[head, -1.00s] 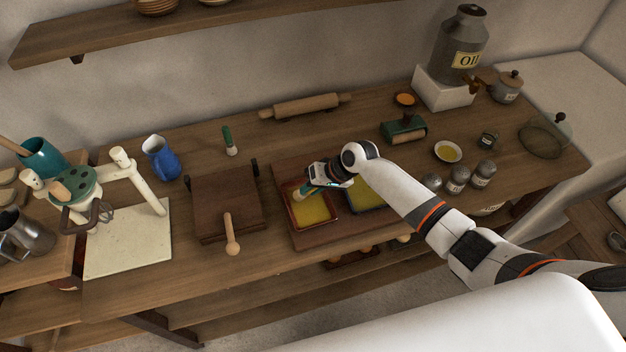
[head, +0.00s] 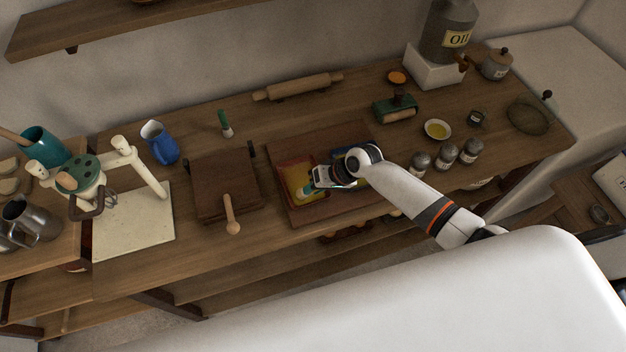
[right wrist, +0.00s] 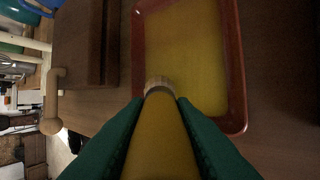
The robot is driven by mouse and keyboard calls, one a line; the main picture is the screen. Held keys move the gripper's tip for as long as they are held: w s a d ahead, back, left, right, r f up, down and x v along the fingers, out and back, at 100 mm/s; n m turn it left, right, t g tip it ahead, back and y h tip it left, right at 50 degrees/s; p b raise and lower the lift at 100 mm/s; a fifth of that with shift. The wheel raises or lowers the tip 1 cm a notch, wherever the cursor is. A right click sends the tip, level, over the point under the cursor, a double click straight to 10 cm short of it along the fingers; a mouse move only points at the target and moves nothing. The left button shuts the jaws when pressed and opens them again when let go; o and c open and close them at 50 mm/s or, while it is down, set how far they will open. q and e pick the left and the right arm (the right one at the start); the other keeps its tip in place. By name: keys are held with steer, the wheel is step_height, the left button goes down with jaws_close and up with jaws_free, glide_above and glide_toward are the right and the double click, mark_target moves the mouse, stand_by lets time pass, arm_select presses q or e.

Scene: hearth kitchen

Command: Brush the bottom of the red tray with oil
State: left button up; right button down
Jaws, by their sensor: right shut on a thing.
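The red tray (head: 282,181) lies on a dark wooden board, its bottom covered with a yellow layer. It also shows in the right wrist view (right wrist: 237,62). My right gripper (head: 318,180) is over the tray's right part, shut on a brush (right wrist: 158,130). My left gripper is not in view.
A second tray beside the red one is mostly hidden by my right arm. A bowl of yellow liquid (head: 437,130) and several shakers (head: 445,157) stand to the right. An oil can (head: 447,35) stands behind.

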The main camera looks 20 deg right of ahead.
steer(key=shift+w+b, duration=0.75)
steer(key=shift+w, duration=0.45)
steer(key=shift+w+a+r, duration=0.1)
steer(key=shift+w, duration=0.65)
steer(key=shift+w+b, duration=0.7)
steer(key=shift+b, duration=0.15)
steer(key=shift+w+a+b, duration=0.15)
steer(key=shift+w+b, duration=0.6)
steer(key=shift+w, duration=0.5)
steer(key=shift+s+r+p, duration=0.1)
steer(key=shift+s+p, duration=0.5)
steer(key=shift+p, duration=0.3)
steer(key=shift+s+p, duration=0.9)
steer(key=shift+s, duration=0.2)
steer(key=shift+s+d+f+p, duration=0.1)
steer(key=shift+s+p, duration=0.2)
steer(key=shift+s, duration=0.3)
steer(key=shift+s+d+f+p, duration=0.1)
steer(key=shift+s+p, duration=0.2)
steer(key=shift+s, duration=0.25)
steer(key=shift+s+d+f, duration=0.1)
steer(key=shift+s, duration=1.05)
steer(key=shift+w+r, duration=0.1)
steer(key=shift+r, duration=3)
